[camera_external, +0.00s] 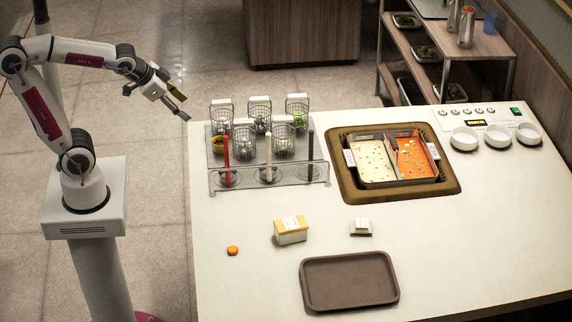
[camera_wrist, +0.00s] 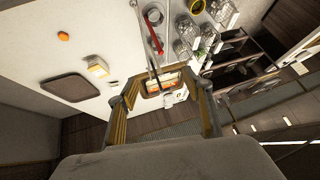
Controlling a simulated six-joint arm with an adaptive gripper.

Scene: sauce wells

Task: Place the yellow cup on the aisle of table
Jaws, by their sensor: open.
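A small yellow cup (camera_external: 218,145) sits at the left side of the clear rack (camera_external: 240,184), behind the red stick and beside the wire baskets. In the wrist view, its yellow rim (camera_wrist: 196,6) shows at the top edge. My gripper (camera_external: 182,103) is raised to the left of the rack, apart from the cup. In the wrist view, my gripper (camera_wrist: 164,88) has its two yellow-padded fingers spread, with nothing held between them. The white table (camera_external: 450,245) spreads below and right of the rack.
Several wire baskets (camera_external: 260,112) and upright sticks (camera_external: 268,158) crowd the rack around the cup. A divided soup pot (camera_external: 390,160), white bowls (camera_external: 496,136), a yellow-white box (camera_external: 290,231), a small white block (camera_external: 361,227), an orange disc (camera_external: 232,251) and a brown tray (camera_external: 349,282) occupy the table. Its front right is clear.

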